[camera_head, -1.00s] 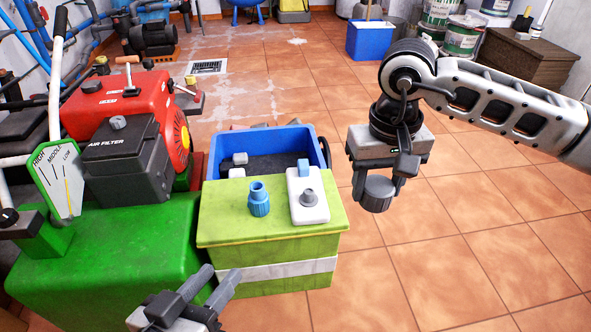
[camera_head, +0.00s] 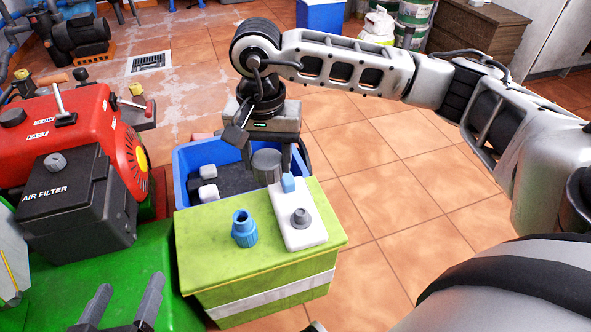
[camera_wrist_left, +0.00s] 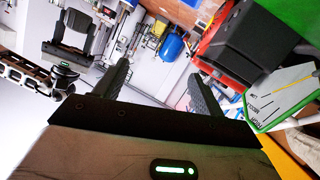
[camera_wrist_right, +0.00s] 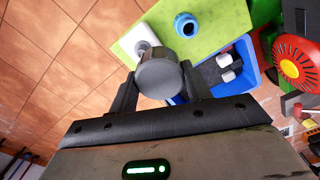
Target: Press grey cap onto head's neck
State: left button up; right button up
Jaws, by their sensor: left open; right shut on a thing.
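My right gripper (camera_head: 267,155) is shut on the grey cap (camera_head: 266,165), a short dark grey cylinder. The right wrist view shows the cap (camera_wrist_right: 160,78) between the fingers. It hangs above the blue bin's right side, behind the green box (camera_head: 200,250), apart from the parts on the box. A blue ribbed piece with an open, upright neck (camera_head: 243,228) stands on the box. Beside it lies a white block (camera_head: 305,235) with a grey round stub and a small blue piece. I cannot tell which is the head. My left gripper (camera_head: 126,290) is open and empty at lower left.
The blue bin (camera_head: 187,172) behind the box holds small whitish blocks. A green and red machine with a black air-filter housing (camera_head: 75,200) stands left. A brown cabinet (camera_head: 470,40) and paint tins stand far back. The tiled floor at right is clear.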

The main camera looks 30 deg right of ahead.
jog(key=m, duration=0.2)
jog(key=f+m, duration=0.1)
jog(key=shift+s+d+m, duration=0.1)
jog(key=shift+d+m, duration=0.1)
jog(key=shift+m, duration=0.2)
pick_arm(q)
jog(key=shift+s+a+f+m+g+y+p, duration=0.2)
jog(key=shift+s+f+g+p, duration=0.1)
jog(key=shift+f+p, duration=0.15)
jog(key=shift+s+a+f+m+g+y+p, duration=0.1)
jog(key=shift+s+f+g+y+p, duration=0.15)
jog(key=shift+f+p, duration=0.15)
pick_arm(e)
jog(key=d+f+m, duration=0.3)
jog(key=f+m, duration=0.1)
jog(key=m, duration=1)
jog(key=s+d+f+m, duration=0.1)
jog(key=d+f+m, duration=0.2)
jog(key=m, duration=1.1)
jog(key=shift+f, duration=0.4)
pick_arm(q)
jog(key=shift+r, duration=0.15)
pick_arm(e)
jog(key=shift+d, duration=0.1)
